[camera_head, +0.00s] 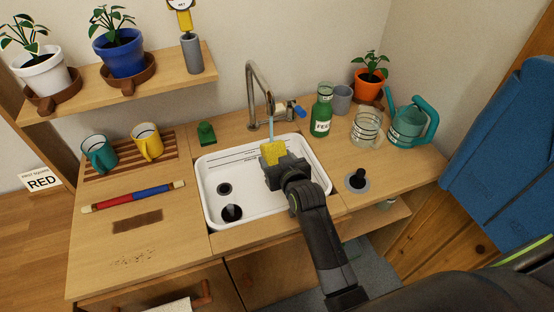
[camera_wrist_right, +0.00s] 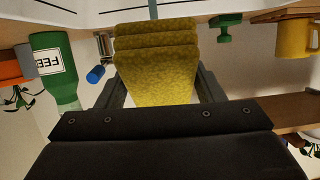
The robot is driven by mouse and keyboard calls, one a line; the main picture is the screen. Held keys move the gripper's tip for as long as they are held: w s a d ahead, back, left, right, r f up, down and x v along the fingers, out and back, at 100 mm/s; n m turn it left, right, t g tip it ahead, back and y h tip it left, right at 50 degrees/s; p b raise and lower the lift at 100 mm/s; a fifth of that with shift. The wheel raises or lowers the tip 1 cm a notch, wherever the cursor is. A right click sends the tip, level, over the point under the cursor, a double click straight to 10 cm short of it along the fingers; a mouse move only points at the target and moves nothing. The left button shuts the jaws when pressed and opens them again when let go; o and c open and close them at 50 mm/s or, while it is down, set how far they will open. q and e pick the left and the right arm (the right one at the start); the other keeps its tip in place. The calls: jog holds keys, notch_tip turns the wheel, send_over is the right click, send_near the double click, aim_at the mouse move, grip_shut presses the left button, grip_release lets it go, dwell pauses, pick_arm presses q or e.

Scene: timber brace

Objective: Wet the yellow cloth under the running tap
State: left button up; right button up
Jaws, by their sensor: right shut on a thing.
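The yellow cloth (camera_head: 271,150) is folded and held by my right gripper (camera_head: 284,168) over the right part of the white sink (camera_head: 210,170). In the right wrist view the cloth (camera_wrist_right: 155,60) sits between the two fingers (camera_wrist_right: 158,92). The metal tap (camera_head: 252,92) stands behind the sink, with a blue handle (camera_head: 300,111) on its right. A thin pale-blue stream of water (camera_head: 270,130) drops from the spout towards the cloth's far edge. I cannot tell whether it touches the cloth. My left gripper is not in view.
A green FEED bottle (camera_head: 322,108), glass jar (camera_head: 366,130) and teal watering can (camera_head: 408,125) stand right of the sink. Teal (camera_head: 99,152) and yellow (camera_head: 147,142) mugs stand on a slatted rack at left. A green object (camera_head: 206,134) sits behind the sink.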

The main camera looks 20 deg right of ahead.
jog(key=shift+s, duration=0.1)
jog(key=shift+f+p+v, duration=0.25)
jog(key=shift+p+v, duration=0.55)
jog(key=shift+v, duration=0.45)
jog(key=shift+s+d+f+p, duration=0.15)
jog(key=shift+s+p, duration=0.8)
jog(key=shift+s, duration=1.85)
